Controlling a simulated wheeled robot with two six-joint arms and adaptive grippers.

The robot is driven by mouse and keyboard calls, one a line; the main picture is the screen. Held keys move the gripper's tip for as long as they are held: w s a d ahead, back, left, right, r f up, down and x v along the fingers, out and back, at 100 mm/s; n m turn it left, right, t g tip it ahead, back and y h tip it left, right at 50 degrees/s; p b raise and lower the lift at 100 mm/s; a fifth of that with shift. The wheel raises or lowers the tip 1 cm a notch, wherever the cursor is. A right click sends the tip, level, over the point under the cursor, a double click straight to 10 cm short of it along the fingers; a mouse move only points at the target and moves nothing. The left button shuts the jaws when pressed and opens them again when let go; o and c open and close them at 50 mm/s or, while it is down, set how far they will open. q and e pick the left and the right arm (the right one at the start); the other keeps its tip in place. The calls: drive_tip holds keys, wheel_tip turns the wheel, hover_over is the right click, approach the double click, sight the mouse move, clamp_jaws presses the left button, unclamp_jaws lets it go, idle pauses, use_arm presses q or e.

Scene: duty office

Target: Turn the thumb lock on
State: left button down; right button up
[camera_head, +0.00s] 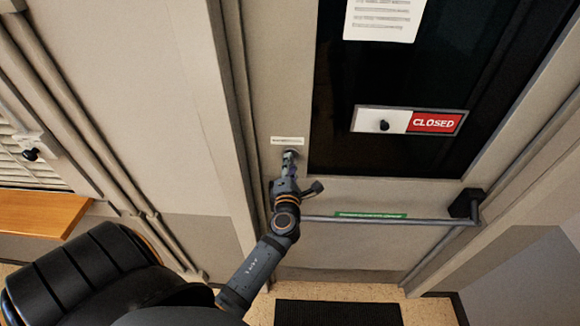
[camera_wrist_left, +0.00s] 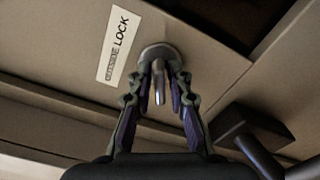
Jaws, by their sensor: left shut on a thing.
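The thumb lock (camera_wrist_left: 158,82) is a small metal turn piece on a round plate on the door, beside a white label reading LOCK (camera_wrist_left: 118,45). In the head view the lock's round plate (camera_head: 290,153) shows just below the label (camera_head: 287,141), mostly hidden by my gripper. My left gripper (camera_head: 289,160) reaches up to the lock from below. In the left wrist view its two fingers (camera_wrist_left: 160,88) stand on either side of the turn piece, shut on it. The turn piece points roughly along the fingers. My right gripper is not in view.
A grey push bar (camera_head: 385,219) with a green label crosses the door below the lock. A sliding sign (camera_head: 411,120) reads CLOSED on the dark glass. A dark mat (camera_head: 338,313) lies at the door's foot. A wooden ledge (camera_head: 38,213) juts out at the left.

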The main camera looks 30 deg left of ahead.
use_arm(q)
drive_tip(key=c, duration=1.4)
unclamp_jaws()
drive_tip(key=shift+c, duration=0.2)
